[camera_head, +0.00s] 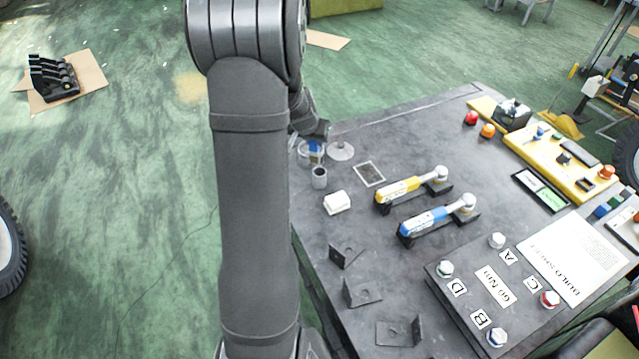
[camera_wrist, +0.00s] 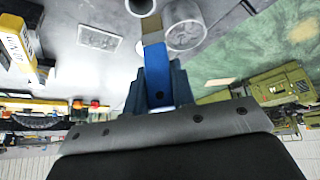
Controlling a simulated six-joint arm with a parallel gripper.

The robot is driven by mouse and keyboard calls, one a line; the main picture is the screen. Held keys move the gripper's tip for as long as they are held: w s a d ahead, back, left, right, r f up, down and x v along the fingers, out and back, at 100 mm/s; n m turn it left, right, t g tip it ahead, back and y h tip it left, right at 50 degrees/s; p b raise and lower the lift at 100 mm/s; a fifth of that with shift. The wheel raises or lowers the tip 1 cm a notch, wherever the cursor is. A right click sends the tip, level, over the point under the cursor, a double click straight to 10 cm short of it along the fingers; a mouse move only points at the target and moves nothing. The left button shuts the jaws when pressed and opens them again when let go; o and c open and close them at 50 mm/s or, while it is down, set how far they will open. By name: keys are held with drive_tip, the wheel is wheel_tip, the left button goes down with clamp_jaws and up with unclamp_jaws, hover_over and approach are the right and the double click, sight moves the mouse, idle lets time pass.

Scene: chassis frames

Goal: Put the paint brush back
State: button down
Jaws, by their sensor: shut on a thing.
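In the head view my gripper (camera_head: 314,131) is at the far left corner of the table, partly behind my arm. A clear glass jar (camera_wrist: 188,38) is just right of the brush tip in the wrist view. In the head view the jar (camera_head: 306,158) sits below the gripper with blue showing at it. I cannot tell whether the tip touches the jar. A grey cup (camera_head: 319,178) stands close by.
Green floor lies beyond the left edge.

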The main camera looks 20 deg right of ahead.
drive_tip(key=shift+s+d+f, duration=0.1)
drive_tip(key=shift+d+f, duration=0.15)
drive_tip(key=shift+f, duration=1.35)
drive_tip(key=shift+s+d+f, duration=0.1)
drive_tip(key=shift+d+f, duration=0.15)
drive_tip(key=shift+f, duration=1.35)
drive_tip(key=shift+s+d+f, duration=0.1)
drive_tip(key=shift+d+f, duration=0.15)
drive_tip(key=shift+f, duration=1.35)
drive_tip(key=shift+f, duration=0.1)
drive_tip(key=c, duration=1.2)
unclamp_jaws()
drive_tip(key=v, duration=1.2)
